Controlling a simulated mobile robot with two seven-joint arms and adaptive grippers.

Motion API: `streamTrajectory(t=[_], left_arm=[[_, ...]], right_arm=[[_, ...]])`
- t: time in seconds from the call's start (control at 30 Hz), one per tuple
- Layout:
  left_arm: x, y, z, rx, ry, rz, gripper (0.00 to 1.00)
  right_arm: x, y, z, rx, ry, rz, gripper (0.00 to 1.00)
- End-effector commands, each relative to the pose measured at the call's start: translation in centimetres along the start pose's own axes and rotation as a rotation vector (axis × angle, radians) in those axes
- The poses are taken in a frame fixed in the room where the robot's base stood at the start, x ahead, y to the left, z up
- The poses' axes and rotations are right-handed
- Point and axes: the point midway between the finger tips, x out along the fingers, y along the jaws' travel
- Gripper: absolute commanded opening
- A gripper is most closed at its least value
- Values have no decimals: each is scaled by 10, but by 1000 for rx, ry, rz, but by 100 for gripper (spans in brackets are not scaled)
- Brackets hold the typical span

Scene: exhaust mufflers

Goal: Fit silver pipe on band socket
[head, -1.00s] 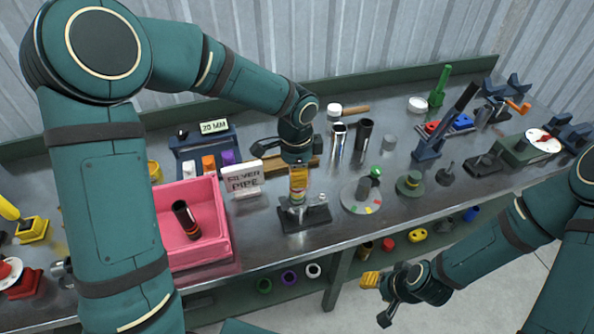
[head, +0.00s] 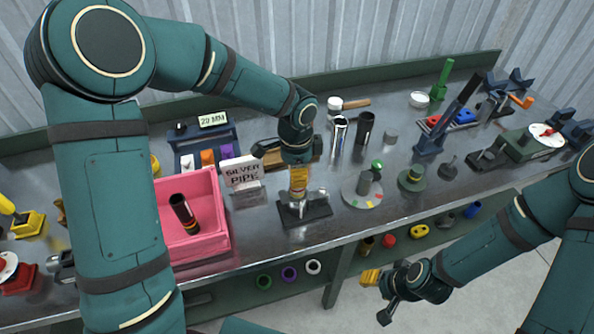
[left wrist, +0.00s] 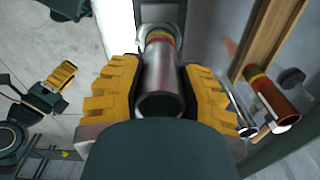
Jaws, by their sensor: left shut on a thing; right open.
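My left gripper (head: 299,188) is upright over the black-based clamp stand (head: 290,217) at the front middle of the bench. In the left wrist view, its yellow fingers (left wrist: 162,92) are shut on the silver pipe (left wrist: 160,75), one on each side. A ring with red and yellow bands (left wrist: 160,36), which looks like the band socket, shows at the pipe's far end. I cannot tell whether the pipe is seated there. In the head view the fingers hide most of the pipe. My right gripper (head: 378,296) is open and empty, in front of the bench.
A pink bin (head: 222,228) holding a dark banded tube (head: 184,214) stands left of the stand, by a "SILVER PIPE" sign (head: 241,171). A chrome tube (head: 338,136) and a black tube (head: 365,128) stand behind. A round plate (head: 362,199) is close on the right.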

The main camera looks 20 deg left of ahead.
Motion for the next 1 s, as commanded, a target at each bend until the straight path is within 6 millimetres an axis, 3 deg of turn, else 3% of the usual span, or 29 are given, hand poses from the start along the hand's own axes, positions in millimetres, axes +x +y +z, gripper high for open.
streamTrajectory(t=[0.4, 0.8, 0.83, 0.9, 1.0], left_arm=[[13, 1, 0, 0, -1, 3, 0], [13, 1, 0, 0, -1, 2, 0], [13, 1, 0, 0, -1, 2, 48], [13, 1, 0, 0, -1, 2, 65], [13, 0, 0, 0, -1, 2, 65]], right_arm=[[8, 3, 1, 0, 0, 0, 47], [8, 3, 1, 0, 0, 0, 47], [8, 3, 1, 0, 0, 0, 47], [8, 3, 1, 0, 0, 0, 47], [8, 3, 1, 0, 0, 0, 47]])
